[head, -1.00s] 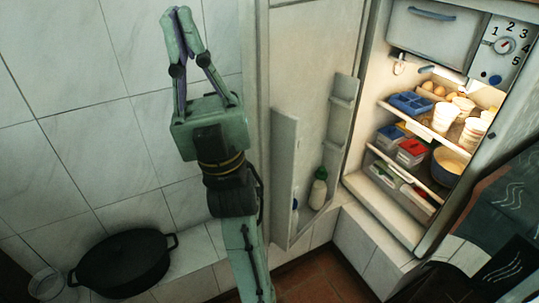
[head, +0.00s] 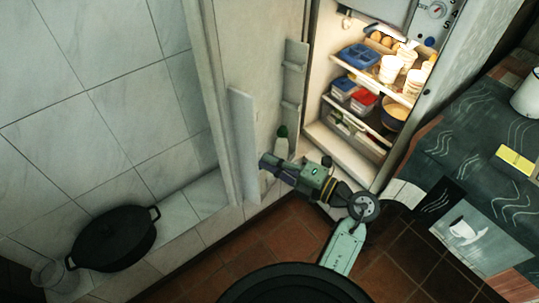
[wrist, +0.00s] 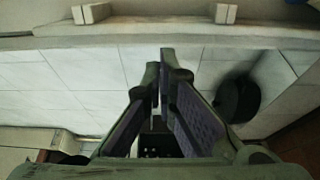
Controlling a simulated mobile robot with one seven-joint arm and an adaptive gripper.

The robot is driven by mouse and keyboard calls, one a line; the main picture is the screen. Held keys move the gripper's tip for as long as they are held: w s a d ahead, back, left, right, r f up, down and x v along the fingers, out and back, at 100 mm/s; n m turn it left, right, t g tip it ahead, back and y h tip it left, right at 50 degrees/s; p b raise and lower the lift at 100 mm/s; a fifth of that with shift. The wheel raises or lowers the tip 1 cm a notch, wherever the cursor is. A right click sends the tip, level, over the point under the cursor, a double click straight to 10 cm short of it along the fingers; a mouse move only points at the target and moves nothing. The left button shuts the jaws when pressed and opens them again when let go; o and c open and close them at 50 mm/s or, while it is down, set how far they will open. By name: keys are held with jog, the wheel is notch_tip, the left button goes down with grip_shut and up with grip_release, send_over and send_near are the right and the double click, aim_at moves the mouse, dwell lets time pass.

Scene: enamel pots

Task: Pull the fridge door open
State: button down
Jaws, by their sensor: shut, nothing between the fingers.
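The fridge door (head: 268,55) stands wide open in the head view, its inner side with shelf bins facing the lit fridge interior (head: 338,45). My gripper (head: 264,162) is shut and empty, by the lower door bin, pointing left. Whether it touches the door cannot be told. In the wrist view my gripper's fingertips (wrist: 163,58) meet in front of white tiles. A pale band (wrist: 150,40) with two small blocks crosses the top there; it may be part of the door. The door's outer side is hidden in the head view.
A black pot (head: 112,240) stands on the tiled ledge at left, beside a glass (head: 48,273). Fridge shelves hold cups, boxes and a yellow-filled bowl (head: 396,113). A dark patterned counter (head: 480,150) is at right. Brown floor tiles (head: 290,235) show below the door.

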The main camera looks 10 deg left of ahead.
aim_at(226, 139)
jog(key=p+x, duration=0.1)
jog(key=x, duration=1)
jog(key=shift+p, duration=0.35)
